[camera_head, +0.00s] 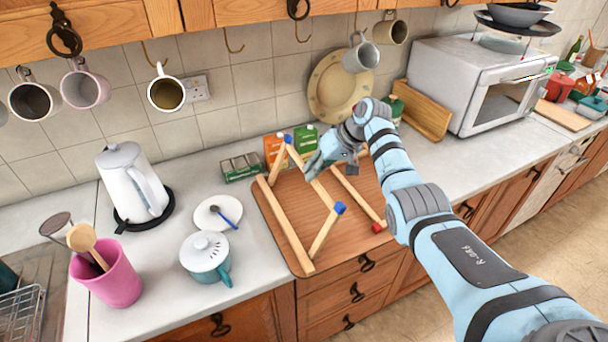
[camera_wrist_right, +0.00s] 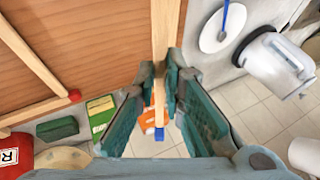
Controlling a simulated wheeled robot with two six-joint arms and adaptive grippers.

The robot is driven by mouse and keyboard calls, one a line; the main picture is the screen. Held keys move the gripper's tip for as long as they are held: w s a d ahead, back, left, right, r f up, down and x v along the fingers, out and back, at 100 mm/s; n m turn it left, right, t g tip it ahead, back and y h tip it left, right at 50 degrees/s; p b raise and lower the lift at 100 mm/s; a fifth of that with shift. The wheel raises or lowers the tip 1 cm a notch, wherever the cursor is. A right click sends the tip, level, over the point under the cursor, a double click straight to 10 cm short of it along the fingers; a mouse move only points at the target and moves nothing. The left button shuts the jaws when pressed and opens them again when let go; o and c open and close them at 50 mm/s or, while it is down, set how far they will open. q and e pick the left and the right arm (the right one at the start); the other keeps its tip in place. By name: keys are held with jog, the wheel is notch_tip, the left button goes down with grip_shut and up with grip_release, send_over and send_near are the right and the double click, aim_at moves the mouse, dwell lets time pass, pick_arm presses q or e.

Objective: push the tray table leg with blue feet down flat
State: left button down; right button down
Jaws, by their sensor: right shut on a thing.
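The tray table (camera_head: 335,236) lies upside down on the counter, its brown panel facing up. The leg with blue feet (camera_head: 323,190) is a pale wooden frame that stands up at a tilt above the panel. One blue foot (camera_head: 340,208) is at its near end and the other (camera_head: 288,138) at its far end. My right gripper (camera_head: 312,170) is shut on this leg's bar. In the right wrist view the bar (camera_wrist_right: 164,35) runs between the fingers (camera_wrist_right: 167,72), with a blue foot (camera_wrist_right: 159,135) beyond. My left gripper is not in view.
The leg with red feet (camera_head: 358,199) lies flat at the panel's right. Orange and green boxes (camera_head: 305,140) stand behind the tray table. A teal-and-white pot (camera_head: 205,255), a saucer (camera_head: 217,213) and a kettle (camera_head: 133,185) are to its left. Clear counter lies to the right.

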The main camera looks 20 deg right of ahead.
jog(key=shift+d+f+y+b, duration=0.4)
jog(key=shift+d+f+b, duration=0.1)
jog(key=shift+d+b, duration=0.1)
jog(key=c, duration=1.7)
grip_release()
jog(key=shift+r, duration=0.1)
jog(key=v, duration=1.2)
